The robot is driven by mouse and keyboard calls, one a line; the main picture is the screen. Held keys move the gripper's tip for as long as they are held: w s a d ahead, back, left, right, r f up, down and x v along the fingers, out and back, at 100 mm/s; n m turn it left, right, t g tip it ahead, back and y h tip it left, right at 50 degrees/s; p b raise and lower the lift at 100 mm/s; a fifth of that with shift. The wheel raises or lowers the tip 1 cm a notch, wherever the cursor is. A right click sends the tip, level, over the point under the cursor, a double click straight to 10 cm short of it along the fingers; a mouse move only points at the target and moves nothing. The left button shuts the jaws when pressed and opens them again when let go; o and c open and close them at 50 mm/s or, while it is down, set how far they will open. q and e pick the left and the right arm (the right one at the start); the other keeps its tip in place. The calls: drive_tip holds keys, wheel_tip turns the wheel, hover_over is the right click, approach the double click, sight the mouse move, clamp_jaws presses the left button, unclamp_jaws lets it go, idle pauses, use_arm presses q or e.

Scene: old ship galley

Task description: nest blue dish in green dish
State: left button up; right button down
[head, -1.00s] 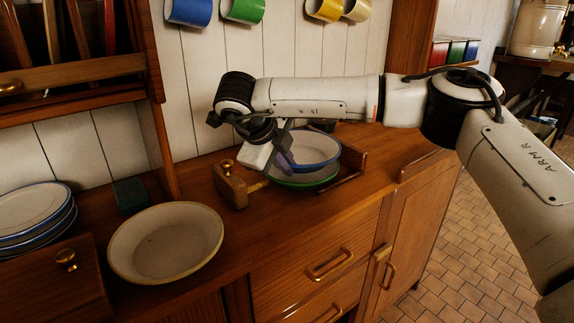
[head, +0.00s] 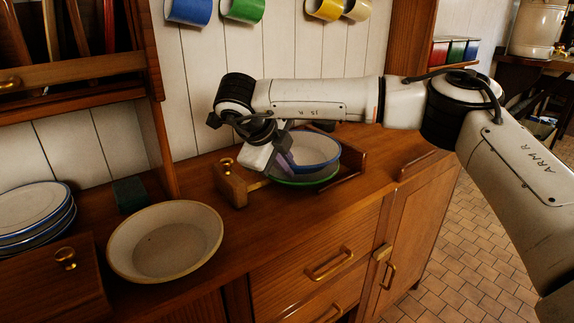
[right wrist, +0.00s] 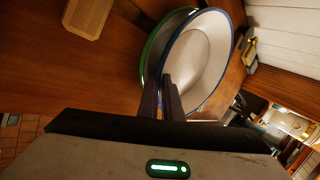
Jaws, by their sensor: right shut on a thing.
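The blue dish (head: 318,147) is white inside with a blue rim. It sits in or just above the green dish (head: 320,181), whose green rim shows below it on the counter. In the right wrist view the blue dish (right wrist: 206,55) overlaps the green dish (right wrist: 150,56), its rim offset to the right; I cannot tell whether it rests fully inside. My right gripper (head: 286,163) is shut on the near-left rim of the blue dish. In the right wrist view its fingers (right wrist: 170,90) pinch that rim. My left gripper is not in view.
A wooden rack (head: 350,170) stands around the dishes' right side, and a wooden block with a brass knob (head: 231,187) is at their left. A cream bowl (head: 165,243) and a stack of blue-rimmed plates (head: 32,213) stand further left. Mugs (head: 242,10) hang above.

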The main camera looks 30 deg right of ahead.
drive_tip(key=shift+f, duration=0.35)
drive_tip(key=c, duration=1.9)
unclamp_jaws()
drive_tip(key=shift+o, duration=0.2)
drive_tip(key=shift+s+f, duration=0.1)
drive_tip(key=shift+f, duration=0.05)
drive_tip(key=shift+r+p, duration=2.25)
drive_tip(key=shift+r, duration=1.95)
drive_tip(key=shift+f, duration=0.1)
